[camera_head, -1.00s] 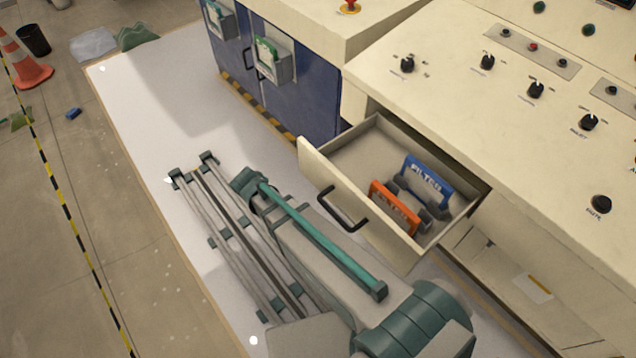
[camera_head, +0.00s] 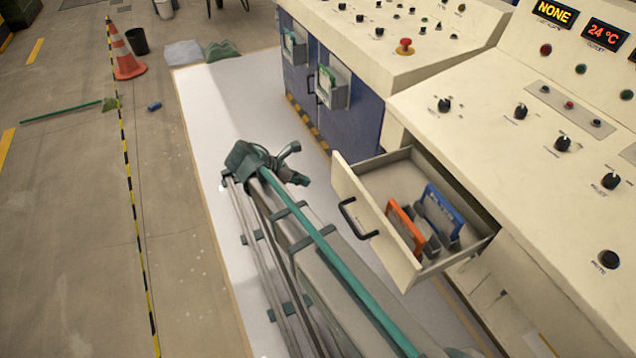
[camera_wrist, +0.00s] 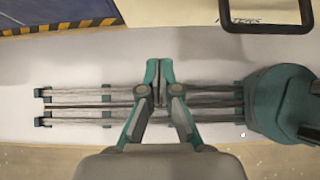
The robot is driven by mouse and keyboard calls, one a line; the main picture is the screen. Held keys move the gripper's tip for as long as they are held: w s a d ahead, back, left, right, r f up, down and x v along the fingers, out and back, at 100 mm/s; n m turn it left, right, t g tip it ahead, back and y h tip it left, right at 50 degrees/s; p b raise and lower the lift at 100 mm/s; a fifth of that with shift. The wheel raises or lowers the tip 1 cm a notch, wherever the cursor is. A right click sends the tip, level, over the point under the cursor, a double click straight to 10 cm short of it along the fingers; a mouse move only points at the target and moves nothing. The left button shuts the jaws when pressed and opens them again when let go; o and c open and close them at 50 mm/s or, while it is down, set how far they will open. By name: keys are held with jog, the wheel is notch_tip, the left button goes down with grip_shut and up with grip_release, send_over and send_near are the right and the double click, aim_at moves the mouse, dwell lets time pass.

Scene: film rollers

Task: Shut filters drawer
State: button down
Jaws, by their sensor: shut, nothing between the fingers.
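The filters drawer (camera_head: 375,232) is open, pulled out from the cream console. It holds an orange filter (camera_head: 405,226) and a blue filter (camera_head: 443,208). Its black handle (camera_head: 357,219) is on the front panel. In the wrist view, the drawer front with part of the word "FILTERS" and the black handle (camera_wrist: 268,29) show at the top right. My gripper (camera_wrist: 160,66) is shut and empty, pointing toward the console side, to the left of the handle and apart from it.
Blue cabinets (camera_head: 352,121) with green-handled boxes stand left of the drawer. The console top (camera_head: 530,150) carries several knobs. A pale floor mat (camera_head: 225,115) is clear in front of the cabinets. A traffic cone (camera_head: 125,58) and a bin (camera_head: 138,41) stand far off.

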aim_at(340, 185)
jog(key=x, duration=0.3)
jog(key=d+r+p+x, duration=0.1)
jog(key=x, duration=0.7)
jog(key=shift+w+d, duration=0.25)
jog(key=shift+d, duration=0.1)
jog(key=shift+w+d+p, duration=0.2)
jog(key=shift+d+p, duration=0.1)
jog(key=shift+d, duration=0.15)
jog(key=shift+w+d, duration=0.1)
jog(key=shift+d, duration=0.05)
